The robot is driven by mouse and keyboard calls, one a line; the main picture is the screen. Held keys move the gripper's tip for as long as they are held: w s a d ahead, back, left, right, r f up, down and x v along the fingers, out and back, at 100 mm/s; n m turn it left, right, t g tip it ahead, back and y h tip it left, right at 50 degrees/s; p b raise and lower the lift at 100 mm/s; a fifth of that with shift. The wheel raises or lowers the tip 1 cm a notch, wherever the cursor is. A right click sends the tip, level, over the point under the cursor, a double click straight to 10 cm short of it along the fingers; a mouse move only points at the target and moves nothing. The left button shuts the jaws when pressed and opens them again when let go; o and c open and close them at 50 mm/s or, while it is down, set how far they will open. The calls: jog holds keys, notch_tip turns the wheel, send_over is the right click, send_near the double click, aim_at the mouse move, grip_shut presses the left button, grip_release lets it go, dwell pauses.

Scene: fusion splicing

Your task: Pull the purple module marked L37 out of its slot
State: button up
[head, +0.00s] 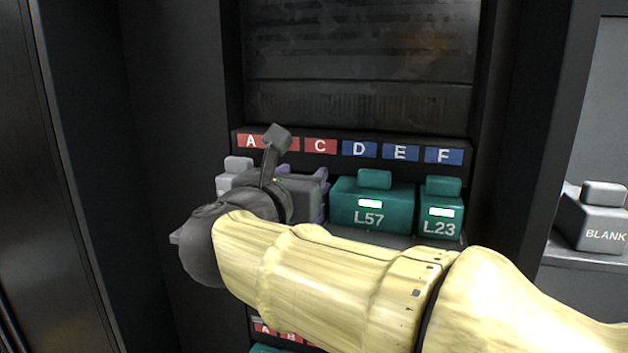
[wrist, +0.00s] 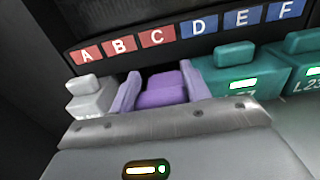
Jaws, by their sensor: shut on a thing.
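The purple module (wrist: 160,97) sits in the row under labels B and C in the wrist view, between a light grey module and a teal one. Its raised top tab shows, but its L37 marking is hidden behind my gripper's body. My gripper (wrist: 163,84) has one pale lavender finger on each side of the purple module and is shut on it.
Teal modules L57 (head: 371,207) and L23 (head: 441,209) stand to the right. The light grey module (wrist: 90,98) is close on the left. A label strip (head: 341,148) runs above the row. A grey BLANK module (head: 594,220) stands on a shelf (head: 583,262) at far right.

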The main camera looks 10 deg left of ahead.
dwell(0.3)
jog(key=o, duration=1.2)
jog(key=shift+s, duration=0.15)
jog(key=shift+s+f+b, duration=0.1)
jog(key=shift+s+b, duration=0.15)
jog(key=shift+b, duration=0.05)
jog(key=s+b, duration=0.2)
jog(key=s, duration=0.3)
jog(key=s+a+b, duration=0.1)
jog(key=s+b, duration=0.2)
jog(key=s, duration=0.3)
jog(key=s+b, duration=0.2)
jog(key=s, duration=0.3)
jog(key=shift+s+a+b, duration=0.3)
